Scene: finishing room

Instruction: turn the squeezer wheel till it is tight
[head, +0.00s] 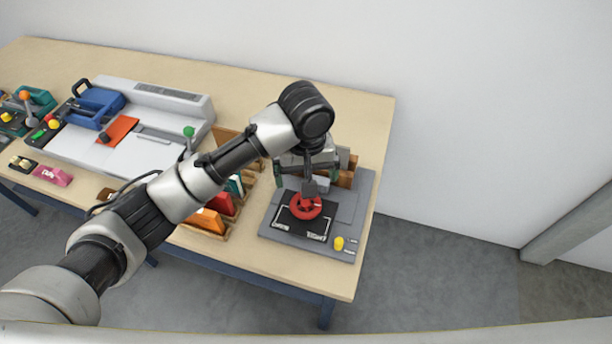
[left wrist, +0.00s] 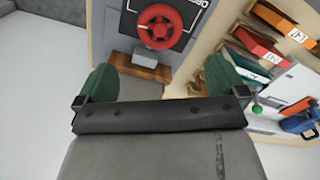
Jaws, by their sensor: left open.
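The squeezer's red wheel (head: 306,206) sits on a black plate (head: 287,225) on a grey base (head: 280,238) near the table's right end. In the left wrist view the red wheel (left wrist: 167,27) lies at the top, beyond my fingertips. My left gripper (head: 308,178) is over the rear part of the squeezer. Its jaws, with green pads, are wide apart, and nothing is seen held between them. The gripper (left wrist: 160,82) appears apart from the wheel. How tight the wheel is cannot be seen. My right gripper is not in view.
A yellow knob (head: 339,243) is on the base's front right. A wooden rack with coloured books (head: 209,220) stands close to the left. Further left are a white machine (head: 190,107), a green-topped lever (head: 188,132) and a blue tool (head: 97,103). The table's right edge is near.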

